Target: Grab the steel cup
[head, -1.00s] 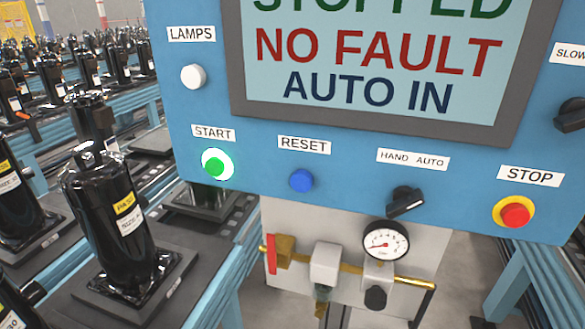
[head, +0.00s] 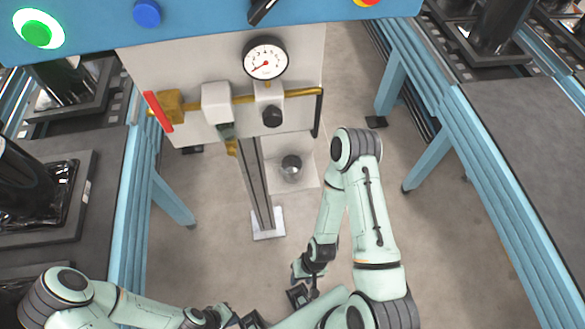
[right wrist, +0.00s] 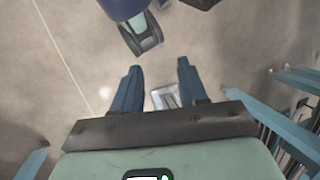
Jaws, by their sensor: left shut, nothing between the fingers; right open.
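The steel cup (head: 291,166) is small, silvery and round, and sits low on a pale plate below the gauge panel, in the head view. My right gripper (head: 299,284) is low in the middle of the head view, below and apart from the cup. In the right wrist view the two blue fingers of my right gripper (right wrist: 157,85) are spread, with nothing held between them. My left gripper (head: 250,322) is at the bottom edge of the head view, partly cut off, shut and empty. I cannot make out the cup in the right wrist view.
A grey post (head: 258,190) stands left of the cup on a foot plate. The pressure gauge (head: 265,59), red-handled valve (head: 158,112) and blue control panel (head: 200,18) are above. Blue-framed conveyors (head: 470,150) flank both sides. The floor between (head: 205,240) is mostly clear.

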